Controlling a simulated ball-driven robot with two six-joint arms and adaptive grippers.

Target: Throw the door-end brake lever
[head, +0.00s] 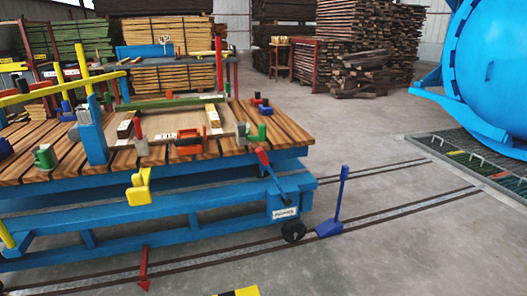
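The cart (180,198) is a blue trolley with a wooden slatted deck, standing on floor rails at the left. At its right end, nearest the blue autoclave (490,70), a lever (272,172) with a red grip and dark shaft leans up and to the left. The lever's lower end meets a blue bracket with a white label (285,212), above a dark wheel (293,231). The label's text is too small to read surely. Neither of my grippers is in view, and nothing touches the lever.
A blue chock-like piece with an upright handle (335,205) stands just right of the cart's wheel. A yellow bracket (139,187) and a red downward pointer (144,270) are on the cart's near side. Timber stacks (365,50) stand behind. The floor at right is mostly clear.

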